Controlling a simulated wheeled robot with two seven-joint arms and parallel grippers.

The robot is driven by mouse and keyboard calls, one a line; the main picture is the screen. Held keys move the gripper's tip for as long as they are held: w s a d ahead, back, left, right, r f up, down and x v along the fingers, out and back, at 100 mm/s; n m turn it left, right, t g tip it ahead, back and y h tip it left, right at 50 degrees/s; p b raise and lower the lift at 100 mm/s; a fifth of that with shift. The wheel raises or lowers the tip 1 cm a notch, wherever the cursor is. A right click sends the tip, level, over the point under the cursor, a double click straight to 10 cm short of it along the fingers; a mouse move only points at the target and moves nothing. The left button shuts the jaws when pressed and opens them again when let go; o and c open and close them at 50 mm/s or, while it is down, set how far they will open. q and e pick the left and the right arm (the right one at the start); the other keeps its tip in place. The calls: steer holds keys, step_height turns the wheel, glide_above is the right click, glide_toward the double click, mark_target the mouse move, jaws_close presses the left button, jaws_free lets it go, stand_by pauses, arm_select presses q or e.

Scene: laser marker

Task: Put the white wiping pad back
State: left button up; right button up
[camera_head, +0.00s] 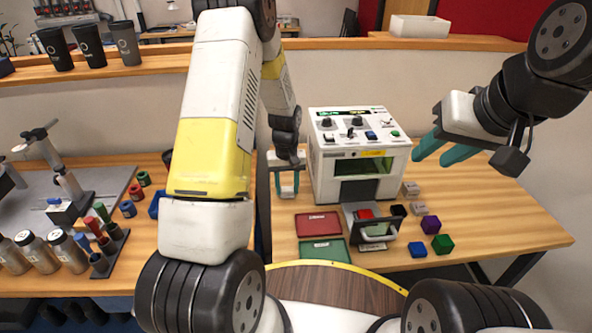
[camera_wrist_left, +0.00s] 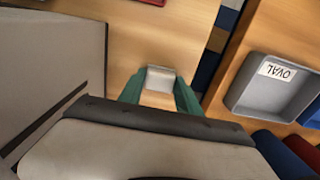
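The white wiping pad (camera_wrist_left: 161,78) is a small pale block between the green fingertips of my left gripper (camera_wrist_left: 161,88) in the left wrist view. The fingertips meet its two sides, and the wooden table shows behind it and between the fingers. In the head view my left gripper (camera_head: 287,184) points down just left of the white laser marker (camera_head: 360,155), low over the table. The pad is too small to make out clearly there. My right gripper (camera_head: 446,150) is open and empty, in the air right of the laser marker.
A red tray (camera_head: 318,223) and a green tray (camera_head: 325,251) lie in front of the laser marker. A grey bin marked OVAL (camera_wrist_left: 265,98) stands across a gap.

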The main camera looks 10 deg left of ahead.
arm_select(q)
steer(key=o, duration=0.3)
steer(key=shift+r, duration=0.1)
step_height(320, 180, up, 12)
step_height(320, 180, up, 10)
steer(key=t, duration=0.2)
glide_above(287, 189)
steer(key=s, duration=0.5)
steer(key=s+d+r+m+t+h, duration=0.1)
steer(key=s+r+m+t, duration=0.1)
steer(key=s+r, duration=0.3)
steer(key=s+d+r+m+t+h, duration=0.1)
steer(key=s+r, duration=0.5)
steer(key=s, duration=0.8)
steer(key=shift+m+t, duration=0.4)
steer(key=shift+t, duration=0.2)
steer(key=shift+d+r, duration=0.1)
